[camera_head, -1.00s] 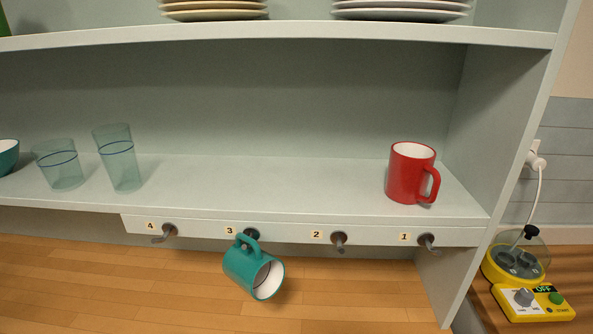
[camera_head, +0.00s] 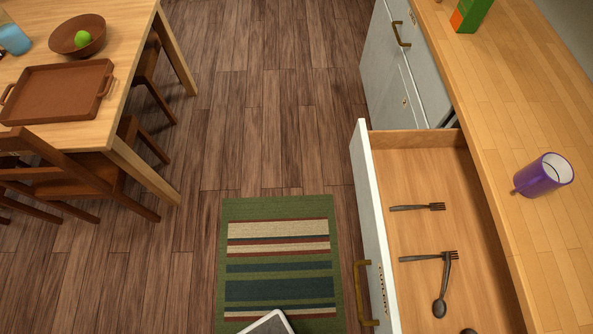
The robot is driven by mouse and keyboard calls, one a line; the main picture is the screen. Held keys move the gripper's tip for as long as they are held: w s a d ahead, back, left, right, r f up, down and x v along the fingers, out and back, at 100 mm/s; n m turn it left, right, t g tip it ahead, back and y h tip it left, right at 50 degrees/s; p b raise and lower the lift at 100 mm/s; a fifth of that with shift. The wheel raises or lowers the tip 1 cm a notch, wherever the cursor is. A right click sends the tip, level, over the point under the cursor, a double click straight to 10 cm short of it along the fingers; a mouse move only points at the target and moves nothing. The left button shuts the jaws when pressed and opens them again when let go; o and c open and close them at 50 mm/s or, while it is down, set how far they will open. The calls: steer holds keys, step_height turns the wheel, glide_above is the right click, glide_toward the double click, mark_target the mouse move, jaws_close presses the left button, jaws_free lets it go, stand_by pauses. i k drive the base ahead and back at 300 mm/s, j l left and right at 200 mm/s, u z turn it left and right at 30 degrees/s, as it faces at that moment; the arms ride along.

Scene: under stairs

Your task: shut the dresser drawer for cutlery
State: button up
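The cutlery drawer (camera_head: 425,170) stands open at the right in the head view, pulled out to the left from under the wooden worktop. Its white front panel (camera_head: 370,205) carries a brass handle (camera_head: 364,290) and lettering that seems to read CUTLERY. Inside lie a fork (camera_head: 418,207), a second fork (camera_head: 420,257) and a spoon (camera_head: 440,300) crossing it. Part of another dark utensil (camera_head: 470,331) shows at the bottom edge. The drawer's near end is cut off by the frame. My gripper is not in view.
A striped rug (camera_head: 280,262) lies left of the drawer. A table (camera_head: 130,60) with chairs (camera_head: 75,165) stands at the left. Open floor (camera_head: 270,100) lies between.

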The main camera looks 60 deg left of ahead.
mark_target(392, 168)
steer(key=k+u, duration=0.4)
steer(key=u, duration=0.15)
steer(key=i+j+u, duration=0.55)
steer(key=j+u, duration=0.15)
steer(key=j, duration=0.2)
